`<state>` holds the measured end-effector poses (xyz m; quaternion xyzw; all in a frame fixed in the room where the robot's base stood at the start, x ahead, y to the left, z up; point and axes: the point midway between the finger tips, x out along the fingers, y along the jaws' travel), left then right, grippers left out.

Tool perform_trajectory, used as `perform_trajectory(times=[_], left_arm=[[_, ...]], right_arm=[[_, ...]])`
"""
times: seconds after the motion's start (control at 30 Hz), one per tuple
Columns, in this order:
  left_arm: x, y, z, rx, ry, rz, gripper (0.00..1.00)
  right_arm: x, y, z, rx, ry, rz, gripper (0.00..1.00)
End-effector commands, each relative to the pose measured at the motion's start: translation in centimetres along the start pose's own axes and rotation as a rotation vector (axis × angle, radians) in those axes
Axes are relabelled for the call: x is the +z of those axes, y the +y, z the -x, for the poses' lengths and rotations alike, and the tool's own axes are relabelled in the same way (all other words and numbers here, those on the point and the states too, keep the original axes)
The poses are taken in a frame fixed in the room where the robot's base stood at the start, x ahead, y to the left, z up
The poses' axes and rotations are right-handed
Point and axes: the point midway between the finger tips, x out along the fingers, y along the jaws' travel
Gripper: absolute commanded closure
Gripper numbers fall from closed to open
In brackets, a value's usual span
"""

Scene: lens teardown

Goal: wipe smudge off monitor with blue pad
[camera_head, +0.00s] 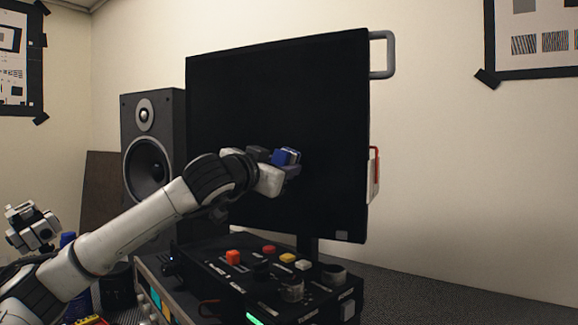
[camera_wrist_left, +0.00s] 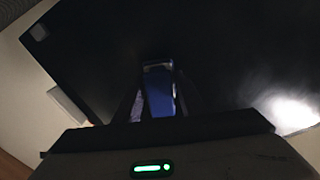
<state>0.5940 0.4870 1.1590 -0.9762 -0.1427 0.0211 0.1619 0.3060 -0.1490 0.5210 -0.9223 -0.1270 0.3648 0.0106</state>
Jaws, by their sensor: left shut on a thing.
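The monitor (camera_head: 270,100) stands upright with a black screen, which also fills most of the left wrist view (camera_wrist_left: 100,50). My left gripper (camera_head: 282,165) is in front of the lower middle of the screen. It is shut on the blue pad (camera_head: 286,156), which shows between its fingers in the left wrist view (camera_wrist_left: 159,92). The pad is at or very near the screen; I cannot tell if it touches. No smudge is clear in the head view. A pale bright patch (camera_wrist_left: 288,110) shows at right in the wrist view; I cannot tell whether it is smudge or glare. My right gripper is out of view.
A control box (camera_head: 262,280) with knobs and coloured buttons sits below the screen, under my left arm. A speaker (camera_head: 150,140) stands left of the monitor. A grey handle (camera_head: 388,55) juts from the monitor's upper right edge. The desk at right (camera_head: 440,300) is clear.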

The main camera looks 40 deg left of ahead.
Motion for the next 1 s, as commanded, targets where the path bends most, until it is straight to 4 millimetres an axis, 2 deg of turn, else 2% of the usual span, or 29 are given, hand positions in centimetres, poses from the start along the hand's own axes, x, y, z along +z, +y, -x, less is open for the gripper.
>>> perform_trajectory(times=[0.37,1.0], left_arm=[[0.3,-0.5,0.1,-0.008,-0.006,0.0,0.85],[0.2,-0.3,5.8,-0.005,-0.002,0.0,0.85]], right_arm=[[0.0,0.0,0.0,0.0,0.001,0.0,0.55],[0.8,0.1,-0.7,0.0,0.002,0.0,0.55]])
